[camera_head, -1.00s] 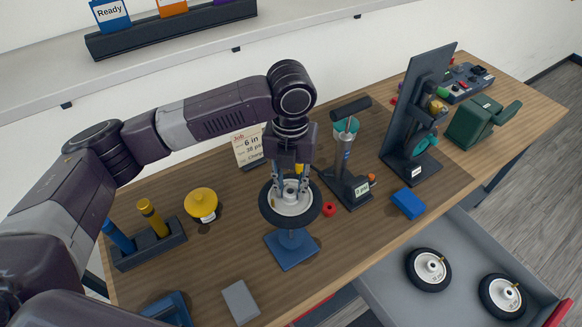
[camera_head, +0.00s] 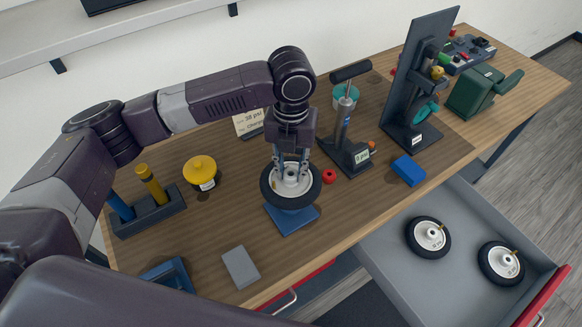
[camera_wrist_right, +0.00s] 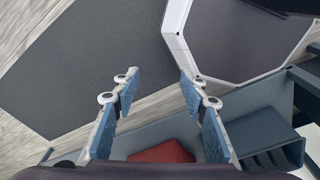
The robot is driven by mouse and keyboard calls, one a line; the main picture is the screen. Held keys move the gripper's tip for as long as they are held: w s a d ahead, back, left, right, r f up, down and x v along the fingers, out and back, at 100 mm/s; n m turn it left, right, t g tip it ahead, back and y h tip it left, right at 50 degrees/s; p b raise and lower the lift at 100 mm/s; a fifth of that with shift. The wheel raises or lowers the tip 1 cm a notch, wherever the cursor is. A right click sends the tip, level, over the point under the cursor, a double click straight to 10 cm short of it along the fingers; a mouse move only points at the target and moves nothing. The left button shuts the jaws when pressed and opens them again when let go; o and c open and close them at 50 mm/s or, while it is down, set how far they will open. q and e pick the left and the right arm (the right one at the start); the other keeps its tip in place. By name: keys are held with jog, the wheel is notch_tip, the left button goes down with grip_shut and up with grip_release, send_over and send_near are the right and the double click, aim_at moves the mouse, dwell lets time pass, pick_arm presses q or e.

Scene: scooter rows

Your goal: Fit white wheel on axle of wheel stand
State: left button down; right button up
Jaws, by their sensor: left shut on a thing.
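A wheel with a black tyre and white hub (camera_head: 273,199) is over the blue wheel stand (camera_head: 293,222) on the wooden table in the head view. My left gripper (camera_head: 291,170) points down from above and is shut on the wheel at its hub. The wheel lies roughly flat, close above the stand's square base, and hides the stand's post. Whether it is fully seated on the axle cannot be told. My right gripper (camera_wrist_right: 160,88) shows in the right wrist view with its fingers apart and nothing between them.
Two similar wheels (camera_head: 429,237) (camera_head: 501,263) lie in the open grey drawer (camera_head: 385,262). A red ring (camera_head: 328,176), a pump with a gauge (camera_head: 345,135) and a blue block (camera_head: 408,170) are to the right.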

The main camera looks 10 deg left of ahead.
pick_arm(q)
jog(key=shift+w, duration=0.1)
jog(key=shift+w+r+p, duration=0.1)
jog(key=shift+w+p, duration=0.05)
jog(key=shift+p, duration=0.3)
pick_arm(e)
jog(key=shift+s+r, duration=0.25)
jog(key=shift+r, duration=0.2)
jog(key=shift+s+d, duration=0.1)
jog(key=shift+s, duration=0.05)
pick_arm(q)
jog(key=shift+f, duration=0.35)
pick_arm(e)
jog(key=shift+s+r, duration=0.15)
pick_arm(q)
jog(key=shift+p, duration=0.65)
pick_arm(e)
jog(key=shift+r, duration=0.45)
pick_arm(q)
jog(key=shift+f+b, duration=1.8)
jog(key=shift+f, duration=2.35)
pick_arm(e)
jog(key=shift+f, duration=1.8)
pick_arm(q)
jog(key=c, duration=1.5)
grip_release()
